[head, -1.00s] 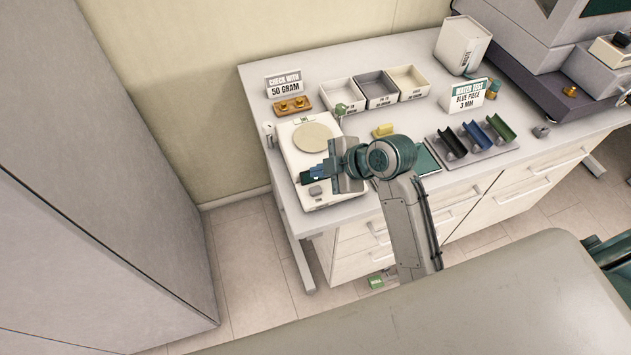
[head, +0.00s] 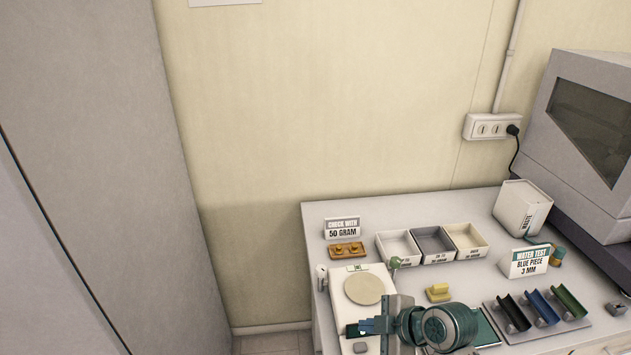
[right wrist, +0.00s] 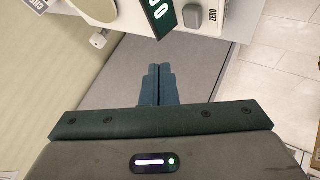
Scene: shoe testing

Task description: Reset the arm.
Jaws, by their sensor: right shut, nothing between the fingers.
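My right arm comes in from the bottom of the head view. Its right gripper (head: 364,326) points left over the front part of the white scale (head: 350,296). The gripper is shut and empty. In the right wrist view the two blue fingers (right wrist: 157,84) lie against each other with nothing between them. The scale's dark display (right wrist: 162,14) and grey zero button (right wrist: 192,18) show beyond the fingertips. The round beige weighing plate (head: 364,288) is bare. My left gripper is in neither view.
Behind the scale stand a "50 gram" sign (head: 342,228), an orange weight holder (head: 345,249) and three trays (head: 433,240). A yellow piece (head: 438,292) lies right of the scale.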

